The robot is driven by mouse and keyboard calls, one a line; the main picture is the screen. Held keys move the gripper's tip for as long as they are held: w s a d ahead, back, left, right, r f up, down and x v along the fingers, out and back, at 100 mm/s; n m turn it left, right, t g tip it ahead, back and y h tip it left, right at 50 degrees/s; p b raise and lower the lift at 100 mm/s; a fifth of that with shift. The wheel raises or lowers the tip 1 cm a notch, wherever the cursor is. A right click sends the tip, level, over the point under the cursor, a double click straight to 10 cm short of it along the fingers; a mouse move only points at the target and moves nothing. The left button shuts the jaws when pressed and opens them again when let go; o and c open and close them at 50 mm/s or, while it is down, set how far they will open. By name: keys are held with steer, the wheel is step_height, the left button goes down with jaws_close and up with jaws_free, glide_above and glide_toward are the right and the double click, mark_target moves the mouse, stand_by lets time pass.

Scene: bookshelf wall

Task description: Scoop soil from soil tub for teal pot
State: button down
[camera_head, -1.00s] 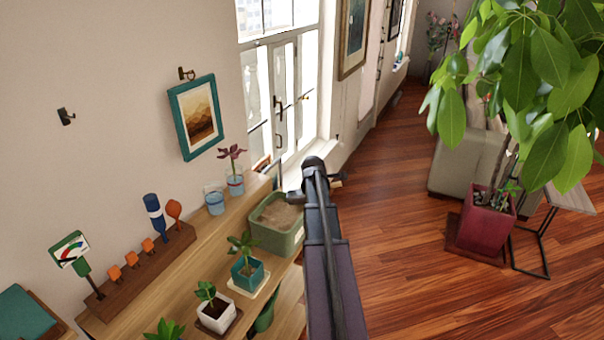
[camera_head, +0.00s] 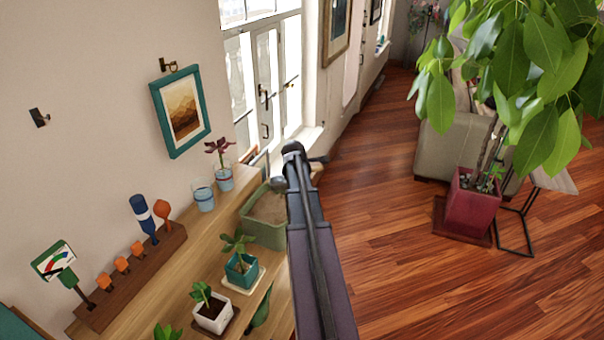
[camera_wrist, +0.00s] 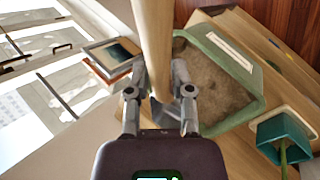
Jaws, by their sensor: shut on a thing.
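The green soil tub (camera_head: 264,234) stands at the far right end of the wooden shelf and holds brown soil (camera_head: 270,208). In the wrist view the tub (camera_wrist: 232,55) is right of my gripper. My gripper (camera_wrist: 160,100) is shut on a pale wooden handle (camera_wrist: 153,45), which runs up out of the picture. A grey metal piece, seemingly the scoop (camera_head: 278,184), shows at the tub's back edge in the head view; its contents cannot be made out. The teal pot (camera_head: 241,276) with a small plant stands on a pale saucer in front of the tub.
A white pot (camera_head: 213,315) stands nearer than the teal one. Two glasses (camera_head: 204,198) and a wooden rack of tools (camera_head: 135,282) line the wall side. A framed picture (camera_wrist: 110,55) is close to my gripper's left.

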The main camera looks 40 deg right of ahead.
mark_target(283, 179)
steer(key=shift+w+a+f+n+g+h+b, duration=0.3)
steer(key=shift+w+a+g+h+b, duration=0.2)
steer(key=shift+w+a+b, duration=0.15)
steer(key=shift+w+a+f+n+g+h+b, duration=0.2)
steer(key=shift+w+a+f+g+h+b, duration=0.15)
steer(key=shift+w+a+g+b, duration=0.25)
steer(key=w+a+h+b, duration=0.1)
steer(key=w+a+f+n+g+h+b, duration=0.1)
steer(key=b, duration=0.1)
steer(key=shift+w+a, duration=0.1)
steer(key=shift+w, duration=0.2)
steer(key=shift+w+a+f+g+b, duration=0.1)
steer(key=shift+f+g+b, duration=0.2)
steer(key=shift+f+b, duration=0.4)
steer(key=shift+h, duration=0.45)
steer(key=f+b, duration=0.2)
steer(key=b, duration=0.1)
steer(key=w+a+f+b, duration=0.1)
steer(key=f+b, duration=0.1)
steer(key=shift+w, duration=0.1)
steer(key=shift+f+b, duration=1.3)
steer(key=shift+r, duration=0.1)
